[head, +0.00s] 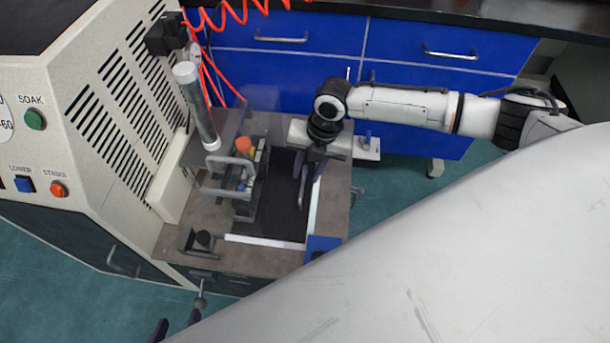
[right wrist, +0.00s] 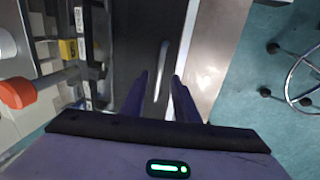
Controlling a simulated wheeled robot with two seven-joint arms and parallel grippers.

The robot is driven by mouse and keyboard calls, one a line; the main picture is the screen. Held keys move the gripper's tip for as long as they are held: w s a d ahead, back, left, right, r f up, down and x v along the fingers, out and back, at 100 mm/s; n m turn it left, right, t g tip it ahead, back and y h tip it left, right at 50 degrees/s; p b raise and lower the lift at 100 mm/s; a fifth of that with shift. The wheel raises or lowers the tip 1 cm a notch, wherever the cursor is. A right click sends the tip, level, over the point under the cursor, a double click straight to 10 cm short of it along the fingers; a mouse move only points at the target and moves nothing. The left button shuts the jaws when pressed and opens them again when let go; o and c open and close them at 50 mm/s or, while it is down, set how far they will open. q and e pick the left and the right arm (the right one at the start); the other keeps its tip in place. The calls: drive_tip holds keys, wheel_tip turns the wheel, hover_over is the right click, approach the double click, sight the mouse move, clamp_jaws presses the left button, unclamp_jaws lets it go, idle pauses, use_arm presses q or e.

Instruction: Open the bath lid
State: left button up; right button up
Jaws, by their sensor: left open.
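The bath lid looks like the dark flat panel (head: 283,215) on the bench, lying flat, with a slim silver bar handle (head: 303,190) near its right edge. In the right wrist view the dark lid (right wrist: 130,45) fills the middle, and the handle (right wrist: 161,70) runs lengthwise. My right gripper (head: 308,180) is over the handle, fingers pointing down. My left gripper (head: 177,327) is open and empty at the bottom edge, partly cut off.
A rheometer cabinet (head: 110,90) stands at left. A fixture with an orange knob (head: 244,145) and a vertical cylinder (head: 196,105) rise beside the lid. Blue drawers (head: 280,60) are behind. A large pale surface covers the lower right. A stool base (right wrist: 295,90) is on the floor.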

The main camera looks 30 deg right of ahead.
drive_tip(key=shift+w+a+f, duration=0.15)
drive_tip(key=shift+f, duration=0.7)
use_arm(q)
drive_tip(key=shift+w+d+r, duration=0.1)
drive_tip(key=shift+w+r, duration=0.1)
drive_tip(key=shift+w, duration=0.1)
use_arm(e)
drive_tip(key=shift+f, duration=0.15)
drive_tip(key=shift+c, duration=0.3)
clamp_jaws()
